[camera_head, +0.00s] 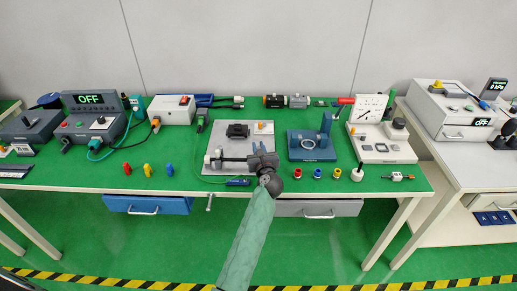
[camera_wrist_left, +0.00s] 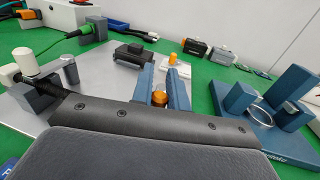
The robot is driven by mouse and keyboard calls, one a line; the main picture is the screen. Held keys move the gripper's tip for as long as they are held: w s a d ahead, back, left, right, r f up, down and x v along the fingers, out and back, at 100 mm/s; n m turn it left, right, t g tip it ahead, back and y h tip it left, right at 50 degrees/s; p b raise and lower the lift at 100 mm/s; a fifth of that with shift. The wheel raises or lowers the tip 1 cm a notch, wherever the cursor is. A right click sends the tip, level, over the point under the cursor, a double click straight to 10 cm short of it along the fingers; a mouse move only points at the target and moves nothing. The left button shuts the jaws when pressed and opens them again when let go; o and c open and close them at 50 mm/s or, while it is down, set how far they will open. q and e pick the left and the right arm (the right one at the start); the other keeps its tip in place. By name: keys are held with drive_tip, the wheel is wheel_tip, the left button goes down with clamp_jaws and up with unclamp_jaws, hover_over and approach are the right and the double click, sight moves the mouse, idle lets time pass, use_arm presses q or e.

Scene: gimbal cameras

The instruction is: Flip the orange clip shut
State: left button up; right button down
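A small orange piece (camera_head: 260,125), which seems to be the orange clip, sits near the back right of a grey plate (camera_head: 265,137). In the left wrist view an orange piece (camera_wrist_left: 173,58) stands on a pale base beyond the fingers. A rounder orange-brown knob (camera_wrist_left: 159,98) shows between the fingers; I cannot tell whether they touch it. My left gripper (camera_head: 262,148) is over the plate's right part, its blue fingers (camera_wrist_left: 160,76) apart. The clip's exact pose is too small to tell. My right gripper is not in view.
A black block (camera_head: 237,131) sits on the plate. A white knob (camera_head: 207,160) and dark bar (camera_head: 232,160) lie left of my gripper. A blue fixture (camera_head: 311,146) stands close on the right. Coloured pegs (camera_head: 147,170) and rings stand along the front.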

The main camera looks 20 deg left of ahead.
use_arm(q)
drive_tip(key=o, duration=0.4)
drive_tip(key=shift+d, duration=0.1)
drive_tip(key=shift+o, duration=0.2)
